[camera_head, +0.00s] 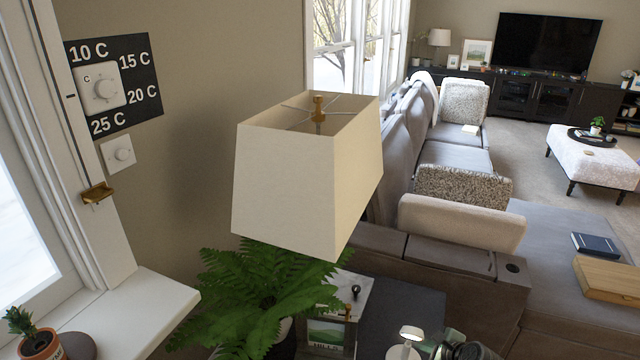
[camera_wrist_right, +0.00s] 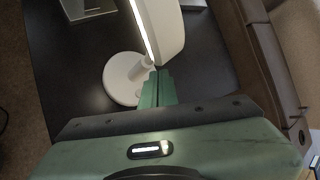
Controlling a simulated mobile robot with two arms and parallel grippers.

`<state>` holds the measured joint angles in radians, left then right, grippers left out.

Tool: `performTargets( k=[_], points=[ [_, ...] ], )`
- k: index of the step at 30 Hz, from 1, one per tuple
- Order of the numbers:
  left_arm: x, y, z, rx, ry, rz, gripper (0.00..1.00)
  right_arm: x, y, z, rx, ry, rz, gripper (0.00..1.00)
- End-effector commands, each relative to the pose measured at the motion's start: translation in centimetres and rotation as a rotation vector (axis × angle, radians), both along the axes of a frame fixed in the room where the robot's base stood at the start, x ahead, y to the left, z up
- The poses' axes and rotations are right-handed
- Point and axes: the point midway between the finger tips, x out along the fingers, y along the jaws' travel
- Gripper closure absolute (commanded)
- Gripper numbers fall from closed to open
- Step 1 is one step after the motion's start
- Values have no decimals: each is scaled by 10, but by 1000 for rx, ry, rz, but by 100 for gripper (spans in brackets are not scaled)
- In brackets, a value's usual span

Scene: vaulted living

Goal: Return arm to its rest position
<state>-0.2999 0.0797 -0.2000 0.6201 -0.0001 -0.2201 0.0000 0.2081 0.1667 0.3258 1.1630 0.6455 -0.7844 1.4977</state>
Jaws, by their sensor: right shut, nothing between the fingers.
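My right gripper (camera_head: 440,351) shows only partly at the bottom edge of the head view, just right of a small white lamp (camera_head: 405,345). In the right wrist view its green fingers (camera_wrist_right: 158,86) are shut together with nothing between them. The fingertips overlap the white lamp (camera_wrist_right: 123,80) in that view, over a dark tabletop (camera_wrist_right: 75,60). I cannot tell whether they touch the lamp. Most of my right arm is out of view. My left gripper is not in view.
A large cream lampshade (camera_head: 290,190) stands above a green fern (camera_head: 265,295). A picture frame (camera_head: 328,334) stands left of the white lamp. The grey sofa (camera_head: 430,265) lies to the right. A dial (camera_head: 104,88) and windowsill (camera_head: 135,315) are at left.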

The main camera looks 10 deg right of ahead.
Motion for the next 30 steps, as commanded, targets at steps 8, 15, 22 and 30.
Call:
performTargets(
  k=[8, 15, 22, 30],
  points=[
    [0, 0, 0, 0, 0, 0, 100, -88, 59, 3, -473, 69, 605, 100],
    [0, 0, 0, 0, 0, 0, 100, -199, 120, 35, -916, 101, 1291, 100],
    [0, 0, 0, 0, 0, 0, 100, -260, 145, 69, -1105, 88, 1636, 100],
    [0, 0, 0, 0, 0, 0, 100, -307, 158, 103, -1225, 66, 1882, 100]
  ],
)
